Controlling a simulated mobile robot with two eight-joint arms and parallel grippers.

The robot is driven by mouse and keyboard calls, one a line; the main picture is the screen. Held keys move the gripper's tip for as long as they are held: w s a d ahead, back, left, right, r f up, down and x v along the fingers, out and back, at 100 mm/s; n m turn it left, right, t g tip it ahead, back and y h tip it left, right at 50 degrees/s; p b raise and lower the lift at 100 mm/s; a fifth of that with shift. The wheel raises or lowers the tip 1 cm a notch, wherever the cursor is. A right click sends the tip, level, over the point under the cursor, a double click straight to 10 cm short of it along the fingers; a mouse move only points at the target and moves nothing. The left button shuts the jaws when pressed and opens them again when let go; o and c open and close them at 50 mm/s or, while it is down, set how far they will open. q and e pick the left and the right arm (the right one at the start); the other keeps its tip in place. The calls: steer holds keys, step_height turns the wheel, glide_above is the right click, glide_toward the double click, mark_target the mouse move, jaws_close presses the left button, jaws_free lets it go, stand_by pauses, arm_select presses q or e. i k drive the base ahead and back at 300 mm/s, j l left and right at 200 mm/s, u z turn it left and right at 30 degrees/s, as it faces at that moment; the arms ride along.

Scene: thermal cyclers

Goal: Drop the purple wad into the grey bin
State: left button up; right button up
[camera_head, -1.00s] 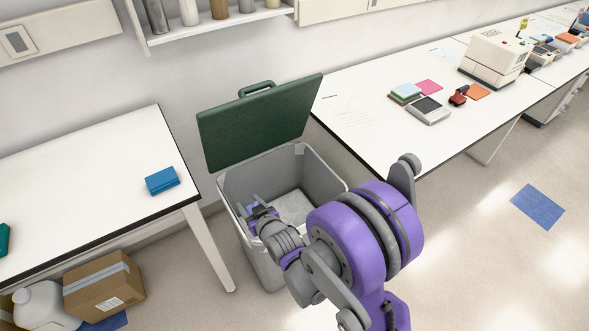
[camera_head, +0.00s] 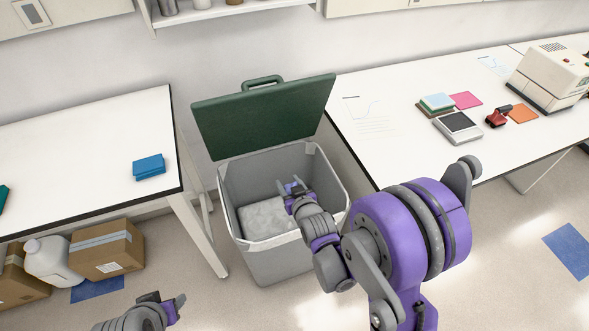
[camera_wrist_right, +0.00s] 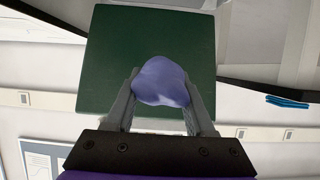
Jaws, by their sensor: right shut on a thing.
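The grey bin (camera_head: 275,264) stands open on the floor between two white benches, its dark green lid (camera_head: 265,117) tilted up at the back. My right gripper (camera_head: 293,186) appears over the bin's opening in the head view, its fingers pointing toward the lid. In the right wrist view the purple wad (camera_wrist_right: 161,82) is a rounded lump held between the two fingers, with the green lid (camera_wrist_right: 110,62) behind it. The wad is hard to make out in the head view. My left gripper (camera_head: 168,304) is at the bottom edge, apart from the bin; its jaw gap is unclear.
A pale crumpled liner or content (camera_head: 268,216) shows inside the bin. The right bench (camera_head: 375,95) holds a scale (camera_head: 458,127) and colored pads. A cardboard box (camera_head: 107,250) and white jug (camera_head: 52,262) stand under the left bench.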

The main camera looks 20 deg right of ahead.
mark_target(288, 223)
steer(key=i+l, duration=0.2)
steer(key=l, duration=0.15)
steer(key=i+l, duration=0.15)
steer(key=l, duration=0.25)
steer(key=i+l, duration=0.2)
steer(key=l, duration=0.15)
